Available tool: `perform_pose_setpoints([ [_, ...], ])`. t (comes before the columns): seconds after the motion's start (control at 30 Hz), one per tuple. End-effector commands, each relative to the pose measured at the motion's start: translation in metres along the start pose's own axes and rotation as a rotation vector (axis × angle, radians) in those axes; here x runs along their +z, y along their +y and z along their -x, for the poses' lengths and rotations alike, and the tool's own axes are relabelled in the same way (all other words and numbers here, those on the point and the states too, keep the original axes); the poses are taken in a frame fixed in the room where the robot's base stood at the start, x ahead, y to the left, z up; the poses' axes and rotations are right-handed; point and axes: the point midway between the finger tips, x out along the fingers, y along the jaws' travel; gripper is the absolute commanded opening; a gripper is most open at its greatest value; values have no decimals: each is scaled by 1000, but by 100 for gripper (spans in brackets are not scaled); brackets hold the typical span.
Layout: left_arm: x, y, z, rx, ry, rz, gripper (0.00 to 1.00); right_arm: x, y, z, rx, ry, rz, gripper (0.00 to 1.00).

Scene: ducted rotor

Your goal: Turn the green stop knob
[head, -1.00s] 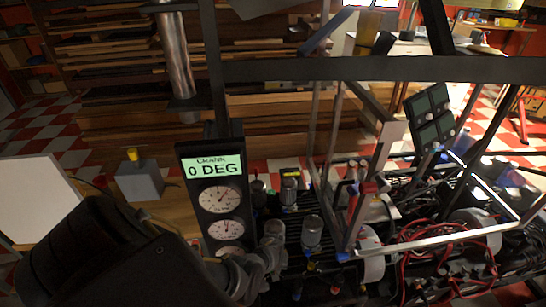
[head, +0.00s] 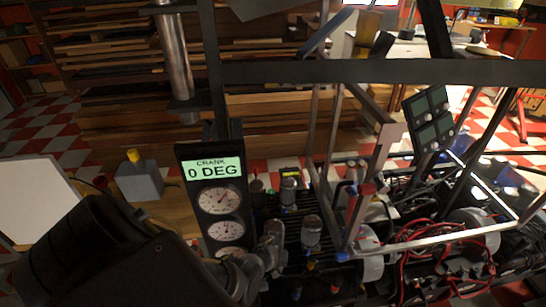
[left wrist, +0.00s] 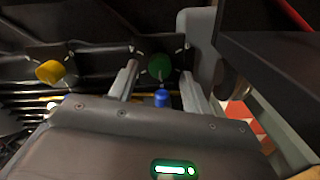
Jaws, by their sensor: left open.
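The green knob (left wrist: 158,65) is round and sits on a dark panel in the left wrist view. My left gripper (left wrist: 157,75) is open, with one finger to either side of the green knob as seen from the wrist. I cannot tell whether the fingers touch it. A blue knob (left wrist: 161,99) shows nearer, between the fingers, and a yellow knob (left wrist: 50,72) stands to the left. In the head view my left arm comes in from the lower left; its fingertips and the green knob cannot be made out there. My right gripper is not in view.
A gauge panel (head: 208,151) reading "CRANK 0 DEG" stands close to my left arm. A grey box with a yellow top (head: 139,180) is to its left. A metal frame (head: 350,72) and red cables (head: 408,262) crowd the right. A dark slab (left wrist: 265,75) borders the wrist view's right side.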

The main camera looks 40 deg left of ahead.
Motion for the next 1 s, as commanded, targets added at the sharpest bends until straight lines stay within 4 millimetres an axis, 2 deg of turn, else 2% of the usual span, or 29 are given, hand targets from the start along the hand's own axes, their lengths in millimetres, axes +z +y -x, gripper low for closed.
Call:
perform_pose_setpoints([
  [0.03,0,0,15,1,2,0,49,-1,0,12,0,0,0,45],
  [0.2,0,0,50,1,4,-1,49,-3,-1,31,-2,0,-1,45],
  [0.43,-1,0,83,0,4,0,49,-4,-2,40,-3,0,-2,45],
  [0.63,-1,0,94,1,3,0,49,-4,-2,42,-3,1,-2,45],
  [1.0,1,0,92,-3,7,-13,49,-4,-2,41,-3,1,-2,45],
])
